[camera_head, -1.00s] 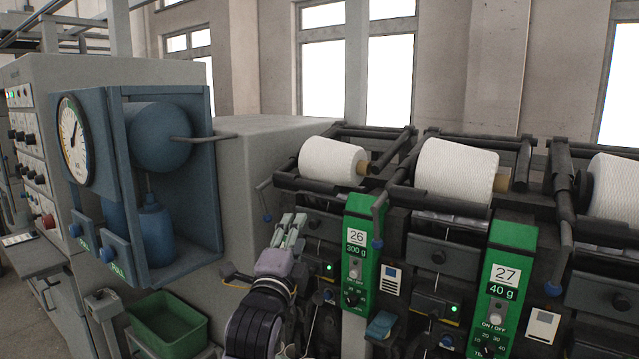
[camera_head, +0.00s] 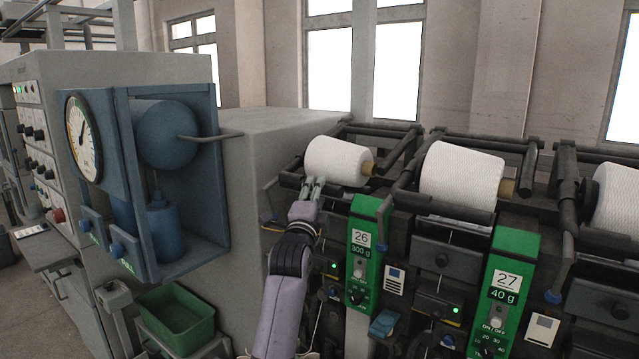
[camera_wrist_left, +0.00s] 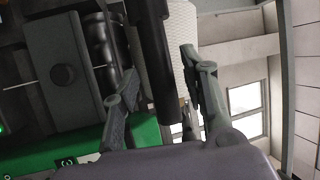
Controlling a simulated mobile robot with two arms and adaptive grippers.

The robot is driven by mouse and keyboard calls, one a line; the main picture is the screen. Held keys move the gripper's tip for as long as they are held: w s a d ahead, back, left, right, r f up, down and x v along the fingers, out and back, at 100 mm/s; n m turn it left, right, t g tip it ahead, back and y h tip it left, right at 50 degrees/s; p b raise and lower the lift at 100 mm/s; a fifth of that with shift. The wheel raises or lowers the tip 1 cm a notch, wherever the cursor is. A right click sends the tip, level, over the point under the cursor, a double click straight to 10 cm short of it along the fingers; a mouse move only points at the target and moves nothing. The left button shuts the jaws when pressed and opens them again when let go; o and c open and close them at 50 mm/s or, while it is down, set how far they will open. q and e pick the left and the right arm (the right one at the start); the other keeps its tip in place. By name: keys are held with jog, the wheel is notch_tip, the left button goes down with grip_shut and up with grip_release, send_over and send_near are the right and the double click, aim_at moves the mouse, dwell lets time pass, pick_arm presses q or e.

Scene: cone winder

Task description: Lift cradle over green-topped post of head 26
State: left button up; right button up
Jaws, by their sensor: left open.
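The green-topped post of head 26 (camera_head: 366,240) stands right of my left arm; part of its green face shows at the lower left of the wrist view (camera_wrist_left: 85,142). The dark cradle (camera_head: 398,157) of head 26 is above it, with a white yarn cone (camera_head: 337,160). My left gripper (camera_head: 313,187) is open, fingers pointing up, at the cradle's front left below the cone. In the left wrist view a dark bar (camera_wrist_left: 154,60) reaches between the open fingers (camera_wrist_left: 160,90); contact cannot be told. The right gripper is not in view.
Head 27's green post (camera_head: 506,285) and another cone (camera_head: 462,174) stand to the right. A blue gauge cabinet (camera_head: 218,215) and a green bin (camera_head: 178,318) are at the left. The grey machine top (camera_head: 270,125) behind is clear.

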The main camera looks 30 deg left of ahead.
pick_arm(q)
jog(key=shift+p+x, duration=0.3)
jog(key=shift+x, duration=1.2)
jog(key=shift+c, duration=0.2)
grip_shut()
